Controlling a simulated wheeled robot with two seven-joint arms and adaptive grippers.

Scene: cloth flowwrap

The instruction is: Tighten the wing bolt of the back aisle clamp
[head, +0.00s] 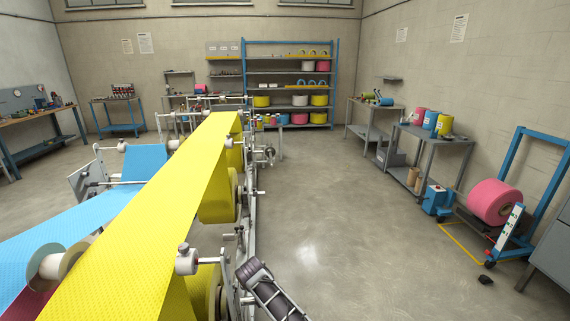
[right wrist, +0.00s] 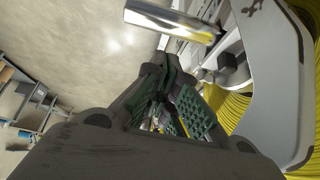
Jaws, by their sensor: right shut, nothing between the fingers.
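The long machine with the yellow web (head: 150,210) runs away from me. On its right, aisle side is a metal side frame (head: 252,200) with fittings, including a round knob-like one (head: 269,153) further back. I cannot tell which fitting is the back aisle clamp, and no wing bolt is clear. My right gripper (head: 247,268) is low beside the near part of the frame. In the right wrist view its green-padded fingers (right wrist: 152,82) are together and empty, with a shiny metal cylinder (right wrist: 175,24) and a pale plate (right wrist: 262,75) close by. My left gripper is out of view.
Yellow rolls (head: 217,205) hang under the web, close to the frame. A white roller end (head: 187,261) stands at the near right edge. The aisle floor (head: 330,220) is clear. Benches (head: 430,140) and a pink roll on a blue lift (head: 495,202) stand at right.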

